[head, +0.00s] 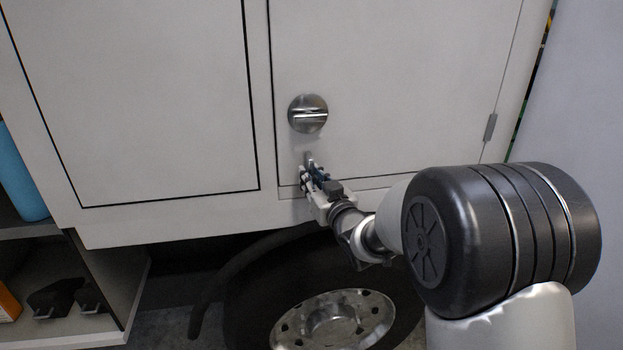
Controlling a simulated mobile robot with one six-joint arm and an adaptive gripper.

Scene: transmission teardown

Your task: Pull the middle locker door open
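A pale grey locker door (400,70) fills the upper middle of the head view, with dark seams along its left and bottom edges and a hinge (490,126) at its right. It looks flush with its frame. A round metal latch (308,113) sits near its left edge. A small metal handle (308,158) shows just below the latch. My gripper (310,173) is at the handle, low on the door's left side. The fingers are small and overlap the handle's lower part, so I cannot tell whether they are closed on it.
Another pale door panel (140,90) is to the left. A wheel (335,320) with a dark tyre stands below the lockers. An open shelf (75,328) with dark items and a blue object (20,180) are at the far left. A plain wall (580,110) is at right.

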